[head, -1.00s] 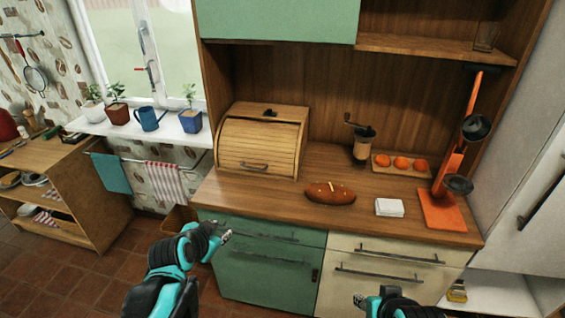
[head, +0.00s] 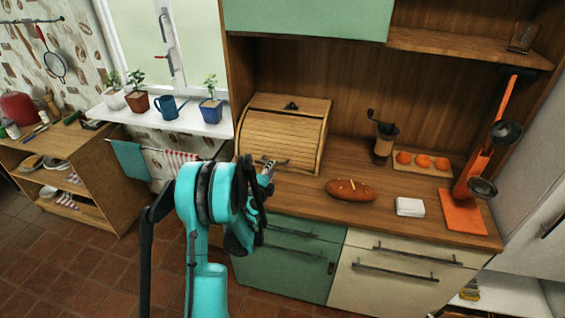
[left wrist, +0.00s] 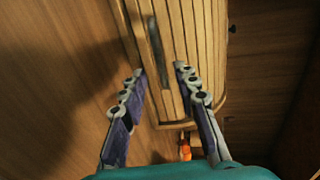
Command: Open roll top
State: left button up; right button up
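The wooden roll-top bread box (head: 284,132) stands on the counter at the left, its slatted front down and closed. A dark bar handle (head: 268,161) runs along the lower part of the slatted front. My left gripper (head: 268,172) is in front of the box, close to the handle. In the left wrist view, my left gripper (left wrist: 161,70) is open, its two fingers apart over the slats (left wrist: 190,40). The handle (left wrist: 158,52) shows just beyond and between the fingertips; contact cannot be told. My right gripper is out of view.
A bread loaf (head: 350,190), a white napkin stack (head: 410,206), a coffee grinder (head: 384,143) and a board of orange fruits (head: 422,165) stand to the right of the box. An orange stand (head: 470,190) is farther right. Potted plants line the windowsill (head: 190,119) at the left.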

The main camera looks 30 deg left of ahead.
pick_arm(q)
jog(key=b+x, duration=0.1)
jog(key=x, duration=0.5)
jog(key=shift+w, duration=0.1)
grip_shut()
